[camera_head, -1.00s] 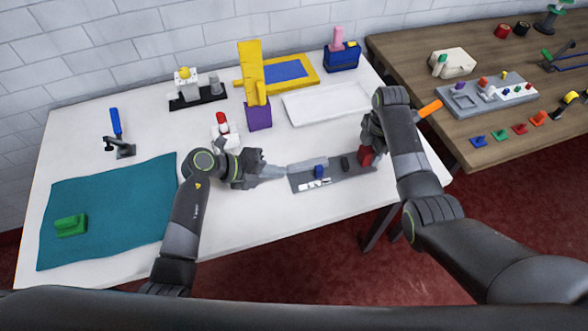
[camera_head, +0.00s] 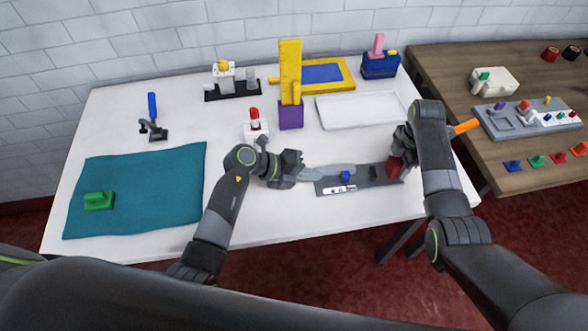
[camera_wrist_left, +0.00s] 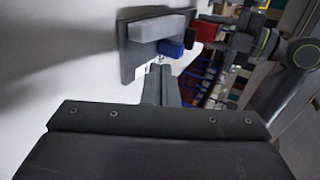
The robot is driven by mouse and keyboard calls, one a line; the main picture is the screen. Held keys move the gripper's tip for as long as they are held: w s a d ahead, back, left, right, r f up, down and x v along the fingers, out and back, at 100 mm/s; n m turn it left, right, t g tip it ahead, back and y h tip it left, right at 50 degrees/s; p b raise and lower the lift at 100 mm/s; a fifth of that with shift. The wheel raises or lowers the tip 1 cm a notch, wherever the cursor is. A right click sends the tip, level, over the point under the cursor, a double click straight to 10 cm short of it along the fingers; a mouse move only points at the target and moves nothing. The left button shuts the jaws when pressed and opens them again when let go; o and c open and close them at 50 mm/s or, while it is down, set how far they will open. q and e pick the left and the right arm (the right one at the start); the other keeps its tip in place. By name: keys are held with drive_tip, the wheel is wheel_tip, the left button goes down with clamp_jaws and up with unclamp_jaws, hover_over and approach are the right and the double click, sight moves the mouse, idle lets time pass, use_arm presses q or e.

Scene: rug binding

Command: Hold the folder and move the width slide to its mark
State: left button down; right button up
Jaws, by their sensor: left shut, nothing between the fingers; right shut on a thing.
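The folder is a dark grey plate (camera_head: 383,181) with a light grey bar (camera_wrist_left: 160,26) along it, near the table's front edge. The blue width slide (camera_head: 345,177) sits on the plate beside a white marked strip (camera_head: 340,190); the slide also shows in the left wrist view (camera_wrist_left: 171,48). A red block (camera_head: 395,168) stands at the plate's right end. My right gripper (camera_head: 398,157) is shut on this red block, its fingers partly hidden. My left gripper (camera_head: 320,176) is shut and empty, its fingertips (camera_wrist_left: 161,72) close to the blue slide; contact is unclear.
A teal cloth (camera_head: 140,190) with a green block (camera_head: 99,201) lies at left. A red-topped white piece (camera_head: 255,126), a yellow and purple stand (camera_head: 290,100) and a white tray (camera_head: 362,110) are behind the folder. A wooden table (camera_head: 520,177) stands at right.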

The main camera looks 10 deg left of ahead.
sight(342, 175)
use_arm(q)
drive_tip(key=shift+w+d+f, duration=0.1)
drive_tip(key=shift+w+d, duration=0.2)
drive_tip(key=shift+d, duration=0.5)
drive_tip(key=shift+w+d+f, duration=0.15)
drive_tip(key=shift+w+d, duration=0.1)
drive_tip(key=shift+d, duration=0.6)
drive_tip(key=shift+w+d+f, duration=0.1)
drive_tip(key=shift+w+d, duration=0.2)
drive_tip(key=shift+d, duration=0.5)
drive_tip(key=shift+w+d, duration=0.2)
drive_tip(key=shift+d, duration=0.3)
drive_tip(key=shift+a, duration=0.1)
drive_tip(key=shift+s+a, duration=0.15)
drive_tip(key=shift+a, duration=0.2)
drive_tip(key=a, duration=0.1)
drive_tip(key=s+a, duration=0.1)
drive_tip(key=a, duration=0.1)
drive_tip(key=v, duration=1)
use_arm(e)
drive_tip(key=o, duration=1.1)
drive_tip(key=shift+c, duration=0.2)
